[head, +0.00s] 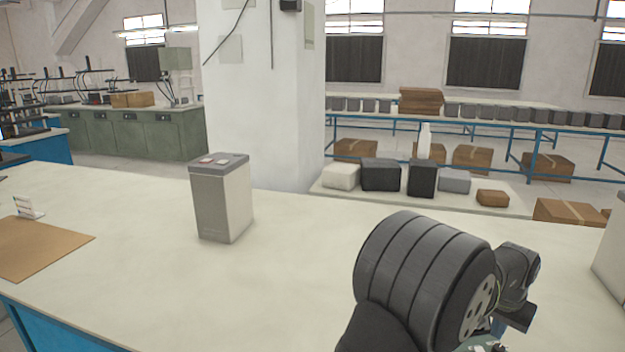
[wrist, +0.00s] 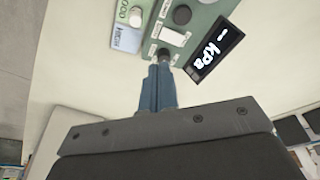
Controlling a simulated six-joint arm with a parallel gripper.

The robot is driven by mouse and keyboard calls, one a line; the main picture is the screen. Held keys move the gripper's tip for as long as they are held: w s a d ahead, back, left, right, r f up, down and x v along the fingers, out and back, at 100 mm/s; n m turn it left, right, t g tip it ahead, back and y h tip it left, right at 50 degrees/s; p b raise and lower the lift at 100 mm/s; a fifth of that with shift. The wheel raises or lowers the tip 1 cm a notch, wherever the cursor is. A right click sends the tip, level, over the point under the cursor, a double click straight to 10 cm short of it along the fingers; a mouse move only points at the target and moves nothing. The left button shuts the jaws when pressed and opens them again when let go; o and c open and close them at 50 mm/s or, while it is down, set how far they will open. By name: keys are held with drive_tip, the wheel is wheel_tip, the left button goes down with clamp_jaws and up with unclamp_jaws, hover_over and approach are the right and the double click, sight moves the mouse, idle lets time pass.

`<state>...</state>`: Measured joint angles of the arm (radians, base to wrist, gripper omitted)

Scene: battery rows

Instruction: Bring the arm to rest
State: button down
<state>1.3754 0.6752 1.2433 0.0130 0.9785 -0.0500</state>
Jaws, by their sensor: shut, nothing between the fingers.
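My gripper (wrist: 160,72) shows in the wrist view with its two blue-grey fingers together and nothing between them. The fingertips appear close to a green panel (wrist: 192,22) with knobs and a dark display reading "kPa"; I cannot tell whether they touch it. In the head view my arm fills the lower right, and the gripper's fingers cannot be made out there.
A grey and white battery (head: 226,205) stands upright on the pale table (head: 130,240). A pale box (head: 612,255) is cut off at the right edge. A brown mat (head: 40,250) and a small white stand (head: 27,207) are at the left. The table's middle is clear.

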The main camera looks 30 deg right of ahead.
drive_tip(key=s+a+r+h, duration=0.1)
drive_tip(key=s+a+r, duration=0.1)
drive_tip(key=a, duration=0.3)
drive_tip(key=shift+s+a+r, duration=0.15)
drive_tip(key=shift+r, duration=0.3)
drive_tip(key=w+d+f+y, duration=0.2)
drive_tip(key=w+d+f, duration=0.2)
drive_tip(key=d+f, duration=0.3)
drive_tip(key=shift+w+d, duration=0.15)
drive_tip(key=shift+d, duration=0.85)
drive_tip(key=shift+f, duration=0.1)
idle(0.9)
